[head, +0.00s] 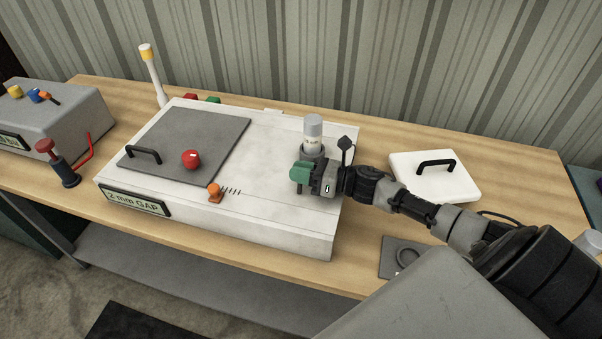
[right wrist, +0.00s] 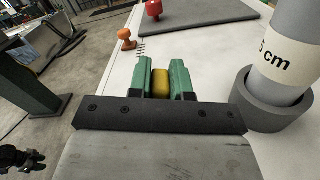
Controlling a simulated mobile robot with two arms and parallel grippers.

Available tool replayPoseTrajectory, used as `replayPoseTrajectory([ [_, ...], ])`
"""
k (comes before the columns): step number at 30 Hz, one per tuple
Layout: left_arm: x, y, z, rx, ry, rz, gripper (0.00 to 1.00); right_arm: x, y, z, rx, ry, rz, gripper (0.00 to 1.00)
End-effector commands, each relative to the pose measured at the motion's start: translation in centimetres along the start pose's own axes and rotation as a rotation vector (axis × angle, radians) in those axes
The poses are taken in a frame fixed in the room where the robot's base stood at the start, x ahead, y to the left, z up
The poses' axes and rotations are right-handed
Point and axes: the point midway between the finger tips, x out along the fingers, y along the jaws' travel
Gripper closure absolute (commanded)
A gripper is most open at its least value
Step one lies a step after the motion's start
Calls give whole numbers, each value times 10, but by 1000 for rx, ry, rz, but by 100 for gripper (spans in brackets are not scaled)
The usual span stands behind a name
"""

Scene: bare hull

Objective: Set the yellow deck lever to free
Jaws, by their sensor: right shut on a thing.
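My right gripper (head: 300,177) has green fingers and is low over the right part of the white deck box (head: 270,150). In the right wrist view, its fingers (right wrist: 161,84) are shut on a yellow piece (right wrist: 161,83), which I take to be the deck lever's handle. In the head view the gripper hides this piece. The lever's base and any markings around it are hidden, so I cannot tell its setting. My left gripper does not show in the head view.
A grey-white cylinder (head: 313,133) in a grey ring stands close behind the gripper. The box also carries a grey panel (head: 200,135), a red knob (head: 191,159) and an orange knob (head: 214,192). A white lid (head: 450,185) lies to the right.

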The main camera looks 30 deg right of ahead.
Motion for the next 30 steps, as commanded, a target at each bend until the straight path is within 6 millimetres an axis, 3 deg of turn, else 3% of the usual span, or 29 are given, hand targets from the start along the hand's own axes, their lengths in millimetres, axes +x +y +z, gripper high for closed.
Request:
replayPoseTrajectory([
  [1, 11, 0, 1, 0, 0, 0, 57, 0, 2, -5, -39, -2, 2, 100],
  [18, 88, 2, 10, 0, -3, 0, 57, 0, 32, -15, -530, -2, 1, 100],
  [30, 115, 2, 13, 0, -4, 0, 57, 0, 42, -18, -711, -1, 0, 100],
])
